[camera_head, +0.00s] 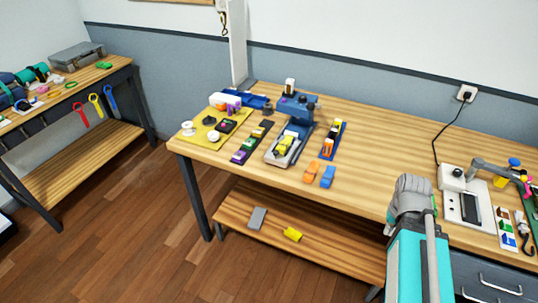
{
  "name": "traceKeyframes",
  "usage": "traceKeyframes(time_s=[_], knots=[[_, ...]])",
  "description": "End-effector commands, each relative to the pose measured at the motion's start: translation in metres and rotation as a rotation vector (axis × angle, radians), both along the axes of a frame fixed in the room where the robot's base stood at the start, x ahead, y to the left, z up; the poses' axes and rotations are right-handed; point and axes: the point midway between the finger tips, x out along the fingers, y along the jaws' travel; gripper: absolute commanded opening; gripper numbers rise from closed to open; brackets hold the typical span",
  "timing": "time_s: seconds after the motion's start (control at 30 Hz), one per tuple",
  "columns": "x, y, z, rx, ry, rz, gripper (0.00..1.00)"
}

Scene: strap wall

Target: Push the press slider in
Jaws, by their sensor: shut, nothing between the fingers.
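A blue press (300,104) stands near the back of the wooden table, with a dark blue upright and head. At its front a light grey slider (273,157) sticks out toward the table's front edge, with a yellow piece (286,142) on it. How far the slider sits under the head is too small to tell. My own teal and grey arm links rise at the lower right, well to the right of the press and apart from it. I cannot make out any fingers, so my gripper is not seen.
On the table (375,138), a yellow mat (197,137) and a row of coloured parts lie left of the press. A blue strip (333,138) and two orange and blue blocks (319,173) lie to its right. The tabletop between these and my arm is clear.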

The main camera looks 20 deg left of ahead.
Motion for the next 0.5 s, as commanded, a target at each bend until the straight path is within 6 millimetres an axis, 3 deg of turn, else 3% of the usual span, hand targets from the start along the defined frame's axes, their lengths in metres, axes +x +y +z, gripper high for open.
traceKeyframes(time_s=[0.3,0.37,0.5], knots=[[0.008,0.010,0.002,-0.022,-0.009,0.082,0.00],[0.012,0.004,0.003,-0.036,-0.014,0.124,0.00],[0.026,0.022,0.006,-0.080,-0.026,0.285,0.00]])
